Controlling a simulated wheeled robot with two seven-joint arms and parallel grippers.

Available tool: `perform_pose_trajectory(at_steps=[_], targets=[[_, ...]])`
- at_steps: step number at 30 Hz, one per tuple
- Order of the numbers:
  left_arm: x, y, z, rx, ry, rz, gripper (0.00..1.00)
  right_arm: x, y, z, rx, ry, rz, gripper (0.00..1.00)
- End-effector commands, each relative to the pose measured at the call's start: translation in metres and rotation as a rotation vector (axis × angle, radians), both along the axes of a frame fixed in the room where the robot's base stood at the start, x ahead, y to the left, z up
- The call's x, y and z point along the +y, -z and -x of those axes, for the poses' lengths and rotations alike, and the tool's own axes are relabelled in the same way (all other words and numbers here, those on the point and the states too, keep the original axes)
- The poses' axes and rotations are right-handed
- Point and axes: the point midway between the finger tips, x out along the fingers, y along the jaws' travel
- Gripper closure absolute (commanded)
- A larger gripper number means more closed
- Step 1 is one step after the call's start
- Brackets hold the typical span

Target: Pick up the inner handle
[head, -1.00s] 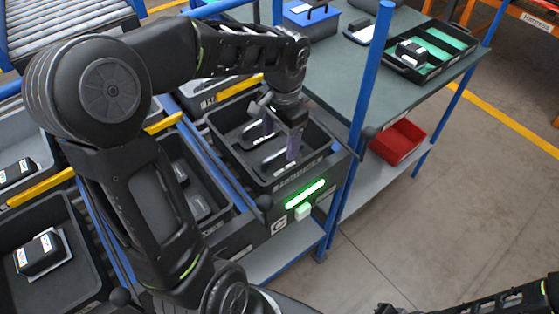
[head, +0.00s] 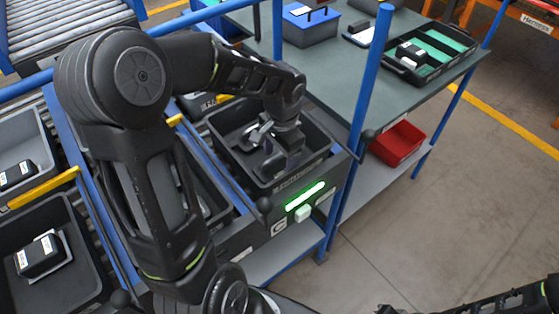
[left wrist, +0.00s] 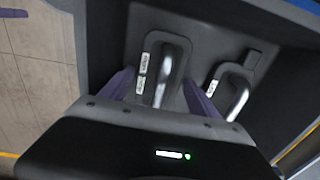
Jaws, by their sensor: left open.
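I cannot tell whether a finger touches the handle. In the head view the arm and wrist partly hide the handles.
The bin's walls stand close around the gripper. A green light strip (head: 298,202) glows on the front below the bin. A blue post (head: 368,75) rises to the right. A red bin (head: 397,143) sits on the lower shelf. Open floor lies at right.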

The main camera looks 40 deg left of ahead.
Motion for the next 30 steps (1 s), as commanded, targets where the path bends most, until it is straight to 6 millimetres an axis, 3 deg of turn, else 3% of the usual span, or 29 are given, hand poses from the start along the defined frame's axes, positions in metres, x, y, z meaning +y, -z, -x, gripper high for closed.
perform_pose_trajectory(at_steps=[4,21,30], targets=[[0.0007,0.0095,0.0003,0.0,0.001,0.0,0.29,0.0,0.0,0.0,0.0,0.0,0.0,1.0],[0.0007,0.0089,0.0001,0.0,0.0,0.0,0.3,-0.0001,0.0001,0.0,0.0,0.0,0.0,1.0],[0.0007,0.0089,0.0001,0.0,0.0,0.0,0.54,0.0,0.0001,0.0,0.0,0.0,0.0,1.0]])
